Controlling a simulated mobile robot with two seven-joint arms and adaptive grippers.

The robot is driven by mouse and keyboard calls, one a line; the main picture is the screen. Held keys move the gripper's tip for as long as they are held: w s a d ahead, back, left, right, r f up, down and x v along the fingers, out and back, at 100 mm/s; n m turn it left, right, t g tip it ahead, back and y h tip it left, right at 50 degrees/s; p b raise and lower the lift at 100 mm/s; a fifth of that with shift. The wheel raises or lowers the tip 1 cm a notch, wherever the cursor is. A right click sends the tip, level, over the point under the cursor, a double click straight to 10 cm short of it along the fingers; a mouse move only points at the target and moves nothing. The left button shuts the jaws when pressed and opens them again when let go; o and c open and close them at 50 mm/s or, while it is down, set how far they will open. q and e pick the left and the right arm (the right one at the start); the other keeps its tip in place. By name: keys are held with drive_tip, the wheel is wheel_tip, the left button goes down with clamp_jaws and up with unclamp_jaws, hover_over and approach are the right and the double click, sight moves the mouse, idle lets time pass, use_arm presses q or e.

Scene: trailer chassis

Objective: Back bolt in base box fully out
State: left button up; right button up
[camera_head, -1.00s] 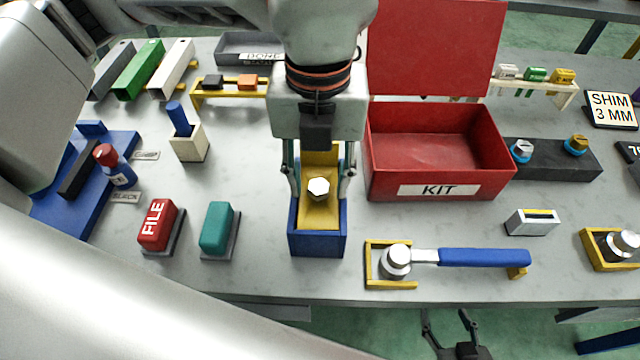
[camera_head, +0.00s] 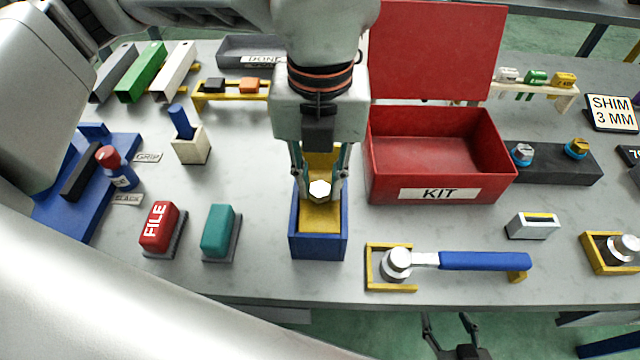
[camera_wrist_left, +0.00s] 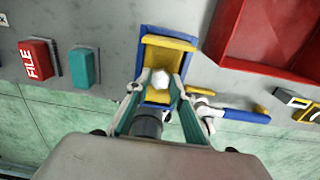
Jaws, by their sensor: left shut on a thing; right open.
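A blue base box (camera_head: 318,246) with a yellow inside stands near the front middle of the bench. The back bolt (camera_head: 319,190), with a silver hex head, shows over its yellow part. The bolt (camera_wrist_left: 159,79) and the box (camera_wrist_left: 147,34) also show in the left wrist view. My left gripper (camera_head: 318,194) points down over the box, its two fingers shut on the bolt head from both sides. The bolt's shank is hidden, so I cannot tell how deep it sits. My right gripper (camera_head: 450,332) is open and empty, beyond the bench's front edge.
A red KIT box (camera_head: 440,182) with raised lid stands right of the base box. A blue-handled wrench (camera_head: 485,260) lies in a yellow holder at front right. Red (camera_head: 159,226) and teal (camera_head: 218,230) blocks stand to the left.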

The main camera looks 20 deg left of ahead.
use_arm(q)
drive_tip(key=shift+r+p, duration=0.6)
drive_tip(key=shift+r, duration=1)
clamp_jaws()
drive_tip(key=shift+r+p, duration=1.15)
drive_tip(key=shift+r, duration=1.65)
use_arm(e)
drive_tip(key=shift+t, duration=0.3)
drive_tip(key=shift+w+r, duration=0.25)
drive_tip(key=shift+r, duration=0.65)
drive_tip(key=shift+w+r, duration=0.2)
drive_tip(key=shift+r, duration=0.65)
drive_tip(key=shift+w+r, duration=0.25)
drive_tip(key=shift+r, duration=0.65)
